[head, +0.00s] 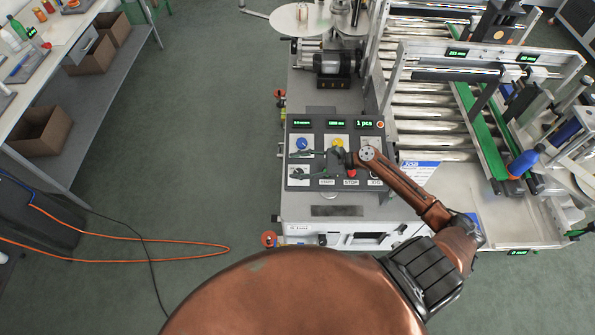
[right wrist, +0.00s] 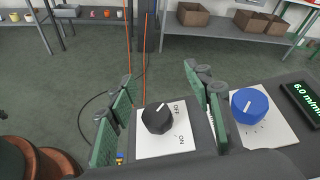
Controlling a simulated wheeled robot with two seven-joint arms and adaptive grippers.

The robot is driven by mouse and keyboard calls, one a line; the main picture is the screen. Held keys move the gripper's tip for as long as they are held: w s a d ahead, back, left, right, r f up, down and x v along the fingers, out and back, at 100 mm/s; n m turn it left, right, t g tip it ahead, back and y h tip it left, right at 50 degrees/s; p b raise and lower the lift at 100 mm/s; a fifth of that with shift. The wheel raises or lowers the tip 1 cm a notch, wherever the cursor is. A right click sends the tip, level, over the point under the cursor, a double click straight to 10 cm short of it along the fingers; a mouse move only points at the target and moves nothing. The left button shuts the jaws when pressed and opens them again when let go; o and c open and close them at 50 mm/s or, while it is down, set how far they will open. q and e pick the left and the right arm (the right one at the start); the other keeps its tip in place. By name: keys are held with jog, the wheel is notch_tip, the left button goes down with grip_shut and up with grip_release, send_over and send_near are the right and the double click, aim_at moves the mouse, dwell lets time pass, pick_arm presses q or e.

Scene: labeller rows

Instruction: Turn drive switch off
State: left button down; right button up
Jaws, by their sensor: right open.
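The drive switch is a black knob (right wrist: 158,118) on a white plate (right wrist: 150,146) marked OFF and ON. In the right wrist view its white pointer line slants up and right, towards the OFF side. My right gripper (right wrist: 160,92) is open, with one green-padded finger on each side of the knob; I cannot tell whether either touches it. In the head view the right gripper (head: 301,165) is over the left part of the control panel (head: 316,125), and its fingers largely hide the switch. My left gripper is not in view.
A blue knob (right wrist: 249,105) sits close right of the switch in the right wrist view. A yellow knob (head: 337,143) and a red button (head: 351,173) are also on the panel. A roller conveyor (head: 420,110) stands right of it. Orange cable (head: 150,240) lies on the floor.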

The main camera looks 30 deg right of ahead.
aim_at(298, 172)
notch_tip(298, 172, up, 5)
jog(key=shift+f, duration=0.1)
dwell(0.6)
